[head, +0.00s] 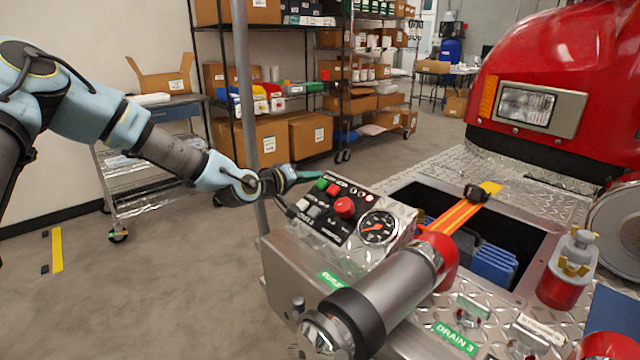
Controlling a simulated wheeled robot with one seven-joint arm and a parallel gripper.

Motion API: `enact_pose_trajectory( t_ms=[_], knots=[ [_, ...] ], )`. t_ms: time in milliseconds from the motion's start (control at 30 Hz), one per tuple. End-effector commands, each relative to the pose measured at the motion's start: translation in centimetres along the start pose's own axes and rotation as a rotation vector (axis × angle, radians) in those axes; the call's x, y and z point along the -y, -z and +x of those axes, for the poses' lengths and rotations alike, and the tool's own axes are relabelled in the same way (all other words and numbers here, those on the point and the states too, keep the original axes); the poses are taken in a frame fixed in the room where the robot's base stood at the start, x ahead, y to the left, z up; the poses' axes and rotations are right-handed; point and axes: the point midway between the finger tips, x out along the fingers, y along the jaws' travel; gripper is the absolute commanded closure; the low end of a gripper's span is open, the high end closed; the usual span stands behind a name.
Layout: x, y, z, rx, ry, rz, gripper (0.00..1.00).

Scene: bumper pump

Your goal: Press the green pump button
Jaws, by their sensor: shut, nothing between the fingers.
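The control panel (330,214) is a black plate on the metal bumper, with small buttons, switches and a large red knob (345,207). The green button (321,184) sits at the panel's upper left corner, with a small red button (333,190) just right of it. My gripper (314,175) reaches in from the left, its teal fingers shut and empty. The fingertips appear just above and beside the green button; I cannot tell whether they touch it.
A round gauge (378,227) is right of the panel. An open bin with an orange strap (465,210) lies to the right. A vertical grey pole (246,110) rises behind my wrist. Shelves and boxes stand farther back.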

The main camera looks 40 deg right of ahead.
Motion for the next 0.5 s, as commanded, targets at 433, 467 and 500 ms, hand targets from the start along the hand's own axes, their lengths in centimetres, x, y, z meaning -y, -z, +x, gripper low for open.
enact_pose_trajectory(
  t_ms=[433, 467, 500],
  knots=[
    [0.40, -0.43, 0.57, 0.000, 0.000, 0.000, 1.00],
    [0.40, -0.43, 0.57, 0.000, 0.000, 0.000, 1.00],
    [0.40, -0.42, 0.57, 0.000, 0.000, 0.000, 1.00]
  ],
)
